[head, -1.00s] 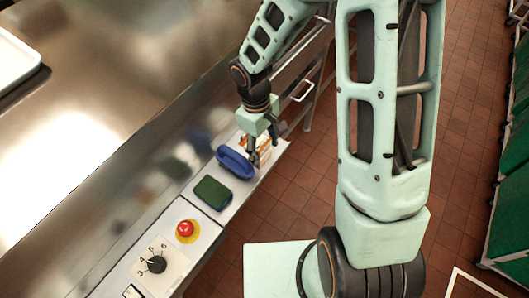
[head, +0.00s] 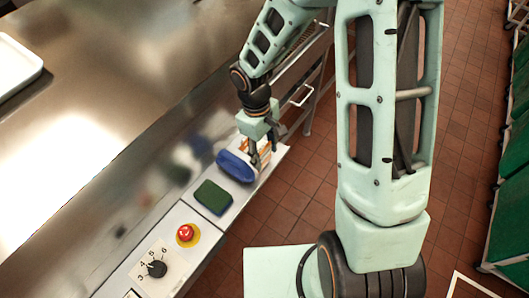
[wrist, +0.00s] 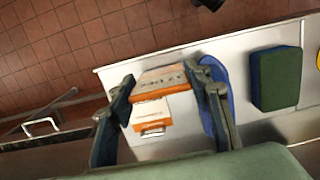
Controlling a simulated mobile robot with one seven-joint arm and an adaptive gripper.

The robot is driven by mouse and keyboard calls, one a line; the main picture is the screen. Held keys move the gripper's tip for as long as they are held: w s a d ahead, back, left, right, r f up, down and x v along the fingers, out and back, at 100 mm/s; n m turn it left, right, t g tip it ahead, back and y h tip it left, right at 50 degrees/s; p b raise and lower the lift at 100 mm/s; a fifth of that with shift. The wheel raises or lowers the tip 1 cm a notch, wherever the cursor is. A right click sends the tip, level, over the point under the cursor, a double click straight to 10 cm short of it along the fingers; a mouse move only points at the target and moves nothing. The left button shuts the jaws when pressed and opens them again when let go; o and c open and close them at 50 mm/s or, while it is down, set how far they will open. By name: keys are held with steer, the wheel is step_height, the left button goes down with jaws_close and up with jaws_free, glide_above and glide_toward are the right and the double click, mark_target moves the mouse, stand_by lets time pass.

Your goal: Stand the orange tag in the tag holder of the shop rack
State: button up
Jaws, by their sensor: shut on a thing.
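My gripper (head: 262,157) is low over the far end of the pale ledge. In the wrist view its two fingers (wrist: 160,76) stand on either side of an orange and white printed piece (wrist: 160,83), which I take to be the orange tag, and are shut on it. More white and orange card (wrist: 152,113) shows just below it; I cannot tell if it is a separate piece. The orange also shows in the head view (head: 266,147), partly covered by the gripper. I cannot make out the tag holder.
A blue item (head: 236,166) is close beside the gripper, near the right finger in the wrist view. A green pad (head: 213,197), red button (head: 186,233) and dial (head: 157,269) follow along the ledge. Green-sided racks (head: 512,215) stand right, beyond open tiled floor.

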mark_target(265, 149)
steer(key=shift+r+p, duration=0.3)
steer(key=shift+r, duration=0.3)
step_height(265, 149, up, 2)
steer(key=shift+s+r+p, duration=0.15)
steer(key=shift+r+p, duration=0.05)
steer(key=shift+p, duration=0.7)
steer(key=s+d+r+p, duration=0.1)
steer(key=s+r+p, duration=0.1)
steer(key=s+r, duration=0.6)
steer(key=s, duration=0.5)
steer(key=shift+s+d+r, duration=0.3)
steer(key=shift+d+r, duration=0.05)
steer(key=shift+d, duration=0.05)
